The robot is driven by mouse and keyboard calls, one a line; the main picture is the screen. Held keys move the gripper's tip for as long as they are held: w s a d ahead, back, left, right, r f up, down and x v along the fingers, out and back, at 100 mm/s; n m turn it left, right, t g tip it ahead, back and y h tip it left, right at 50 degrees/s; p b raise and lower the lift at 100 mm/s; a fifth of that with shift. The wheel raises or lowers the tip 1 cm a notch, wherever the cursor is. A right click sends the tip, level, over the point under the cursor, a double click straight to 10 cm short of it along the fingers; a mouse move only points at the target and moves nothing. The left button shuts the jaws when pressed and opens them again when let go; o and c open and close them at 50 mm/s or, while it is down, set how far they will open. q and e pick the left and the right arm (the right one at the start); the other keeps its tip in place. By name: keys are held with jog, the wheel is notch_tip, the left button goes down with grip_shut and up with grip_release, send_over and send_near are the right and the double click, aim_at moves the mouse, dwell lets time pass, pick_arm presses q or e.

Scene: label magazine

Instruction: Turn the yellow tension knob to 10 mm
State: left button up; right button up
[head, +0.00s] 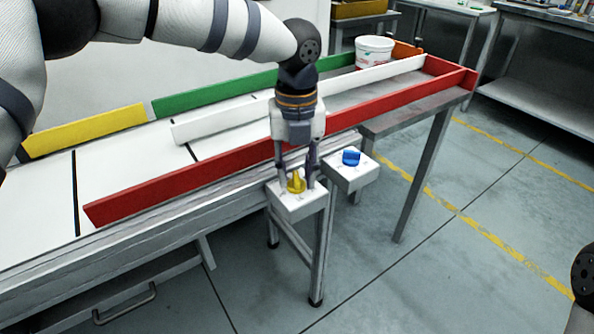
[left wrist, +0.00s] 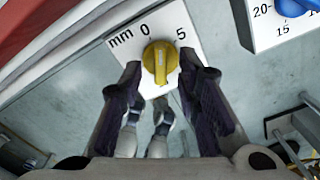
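The yellow tension knob (head: 296,184) sits on a white plate (head: 298,206) at the conveyor's front side. In the left wrist view the knob (left wrist: 160,60) is near the top middle, with "mm", "0" and "5" printed on its plate (left wrist: 193,18). The 0 is above the knob and the 5 is to its upper right; no 10 mark shows. My left gripper (head: 297,176) points down over the knob. Its fingers (left wrist: 160,72) stand open on either side of the knob, with small gaps visible. My right gripper is not in view.
A blue knob (head: 351,157) on its own white plate (head: 352,178) is close on the right. The red guide rail (head: 200,178) runs behind the yellow knob. A white bucket (head: 374,52) stands at the conveyor's far end. The floor in front is clear.

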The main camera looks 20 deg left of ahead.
pick_arm(q)
jog(key=shift+f, duration=0.15)
grip_shut()
